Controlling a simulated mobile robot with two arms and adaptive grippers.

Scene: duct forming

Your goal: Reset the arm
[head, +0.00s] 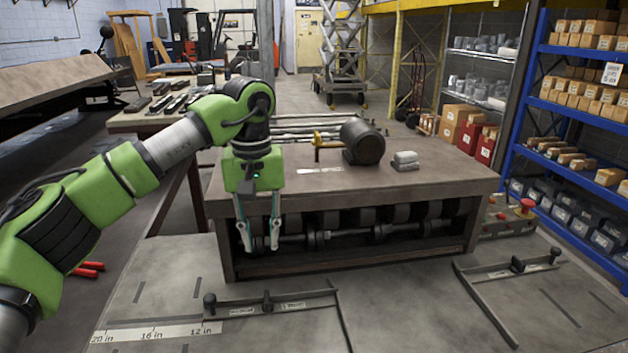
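My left arm comes in from the left, green and grey, and bends down at the wrist. My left gripper (260,248) points down in front of the workbench (350,264). Its two fingers are apart with nothing visible between them, above the grey floor-level surface. The bench's lower shelf with dark rollers shows behind the fingers. My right arm and gripper are out of the picture.
Low stop bars (290,301) and (500,272) lie in front. Blue shelving (540,85) stands right. The front middle is clear.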

